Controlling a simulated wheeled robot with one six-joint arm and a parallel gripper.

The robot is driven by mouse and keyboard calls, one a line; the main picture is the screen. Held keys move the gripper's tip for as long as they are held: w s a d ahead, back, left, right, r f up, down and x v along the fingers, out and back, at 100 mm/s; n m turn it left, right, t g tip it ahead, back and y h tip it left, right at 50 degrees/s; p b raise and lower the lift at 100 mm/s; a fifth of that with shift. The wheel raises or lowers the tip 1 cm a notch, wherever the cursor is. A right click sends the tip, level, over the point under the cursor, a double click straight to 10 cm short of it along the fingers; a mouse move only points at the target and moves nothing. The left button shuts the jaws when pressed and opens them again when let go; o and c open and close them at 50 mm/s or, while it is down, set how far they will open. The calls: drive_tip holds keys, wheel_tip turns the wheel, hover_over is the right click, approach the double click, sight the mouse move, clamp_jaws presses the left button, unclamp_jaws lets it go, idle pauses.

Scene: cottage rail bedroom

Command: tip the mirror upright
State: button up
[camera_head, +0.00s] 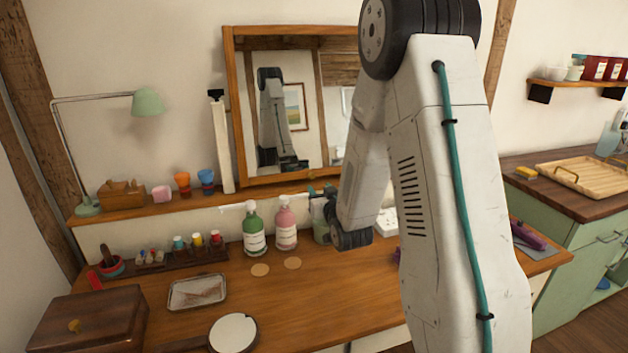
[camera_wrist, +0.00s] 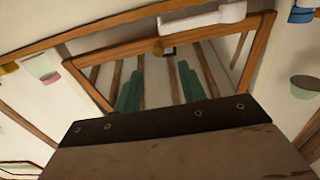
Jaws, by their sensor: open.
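The mirror (camera_head: 233,110) has a brown wooden frame and stands on the raised back shelf of the desk, against the wall. Its right side is hidden behind my arm. Its glass reflects my arm and a framed picture. I cannot tell how far it leans. In the wrist view the mirror frame (camera_wrist: 256,55) spans the middle, with a small knob (camera_wrist: 158,47) on one bar. My gripper (camera_wrist: 158,85) is open, its two teal fingers apart in front of the glass with nothing between them.
A green pump bottle (camera_head: 253,236) and a pink pump bottle (camera_head: 286,228) stand below the mirror, close to my gripper. Small cups (camera_head: 206,180) and a green lamp (camera_head: 147,102) are on the shelf at left. The desk's front middle (camera_head: 300,300) is clear.

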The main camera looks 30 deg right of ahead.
sight(312, 177)
drive_tip(key=shift+x, duration=3.9)
drive_tip(key=shift+d, duration=0.1)
clamp_jaws()
